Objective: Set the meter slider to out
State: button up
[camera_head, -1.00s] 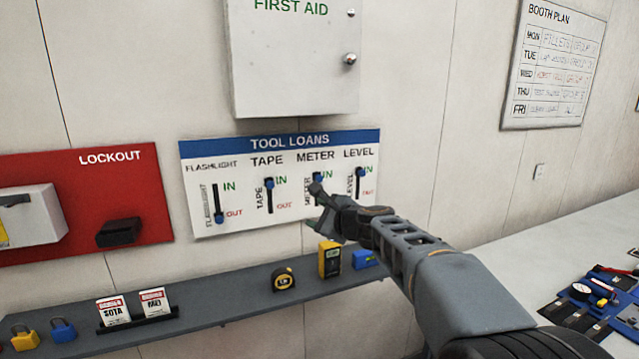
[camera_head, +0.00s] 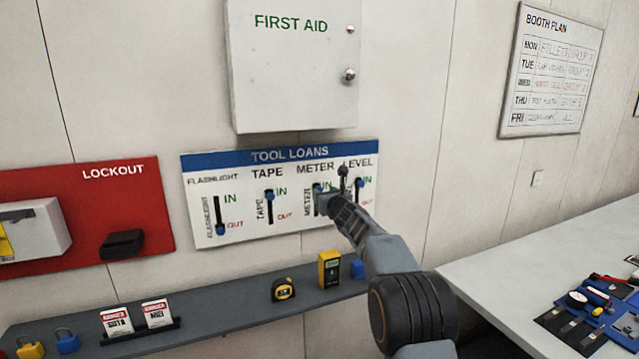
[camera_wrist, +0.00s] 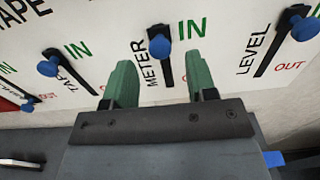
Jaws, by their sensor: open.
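The tool loans board (camera_head: 240,230) hangs on the wall with four vertical sliders. The meter slider's blue knob (camera_wrist: 160,47) is at the top of its black slot, beside the green IN; it shows partly in the head view (camera_head: 317,188). My gripper (camera_wrist: 158,75) is open, with its green fingers on either side of the meter slot. The knob appears between the fingertips, with a gap on both sides and no visible contact. In the head view my gripper (camera_head: 332,190) is at the board and hides the lower meter slot and its OUT label.
The tape knob (camera_head: 269,196) and level knob (camera_head: 360,184) are up at IN; the flashlight knob (camera_head: 220,229) is down at OUT. Below, a grey shelf (camera_head: 230,308) holds a tape measure (camera_head: 283,289) and a yellow meter (camera_head: 329,269). A first aid cabinet (camera_head: 290,80) is above.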

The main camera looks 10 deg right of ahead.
aim_at(320, 190)
jog(key=w+p, duration=0.2)
jog(key=w, duration=0.1)
jog(key=shift+w+a+r, duration=0.2)
jog(key=shift+a, duration=0.15)
jog(key=shift+w+a+f+p, duration=0.15)
jog(key=shift+w+f+p, duration=0.05)
jog(key=shift+w+p, duration=0.5)
grip_shut()
